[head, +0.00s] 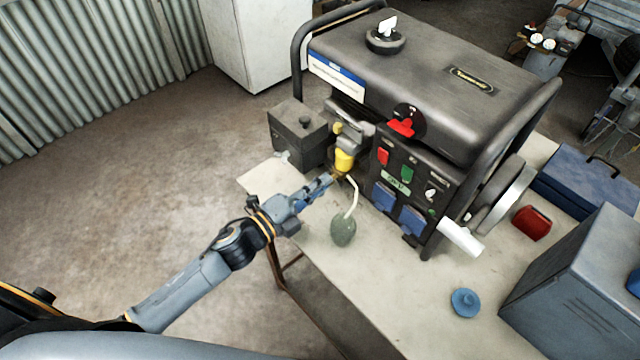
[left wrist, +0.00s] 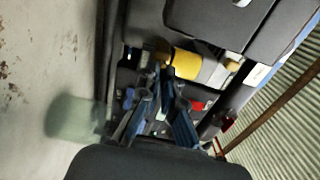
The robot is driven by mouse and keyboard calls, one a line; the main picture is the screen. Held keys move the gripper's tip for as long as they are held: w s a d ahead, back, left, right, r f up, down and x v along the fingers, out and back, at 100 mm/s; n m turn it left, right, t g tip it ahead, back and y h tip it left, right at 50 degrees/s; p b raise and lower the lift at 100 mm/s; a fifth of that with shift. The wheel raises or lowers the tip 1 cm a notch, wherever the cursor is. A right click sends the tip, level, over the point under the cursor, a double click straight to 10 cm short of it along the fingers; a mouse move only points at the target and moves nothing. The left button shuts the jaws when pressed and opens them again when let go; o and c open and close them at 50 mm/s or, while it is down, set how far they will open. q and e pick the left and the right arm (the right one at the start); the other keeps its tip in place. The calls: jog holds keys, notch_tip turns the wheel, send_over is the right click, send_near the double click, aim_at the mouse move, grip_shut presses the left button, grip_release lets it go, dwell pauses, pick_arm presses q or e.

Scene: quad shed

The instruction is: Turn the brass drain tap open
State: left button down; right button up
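The generator (head: 430,80) stands on a pale bench. A yellow cup (head: 344,160) hangs on its left side and also shows in the wrist view (left wrist: 185,64). A small brass-coloured part, seemingly the drain tap (head: 338,174), sits just under the cup, partly hidden by my fingers. My left gripper (head: 328,181) is right at this part, its narrow fingers pointing at it. In the left wrist view the blue fingers (left wrist: 164,76) converge just below the yellow cup. I cannot tell whether they touch the tap or how far apart the tips are. My right gripper is not in view.
A pale hose (head: 352,198) runs down to a green jar (head: 343,229) close beside the gripper. A dark box (head: 298,130) stands left of the cup. A blue knob-like piece (head: 465,302) and a grey-blue case (head: 585,290) are on the right. The bench's front middle is clear.

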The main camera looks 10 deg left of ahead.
pick_arm(q)
jog(key=shift+n, duration=0.3)
jog(key=n+p, duration=0.6)
jog(key=n, duration=1.1)
jog(key=shift+f, duration=0.1)
dwell(0.3)
jog(key=shift+n, duration=0.3)
jog(key=c, duration=1.5)
grip_release()
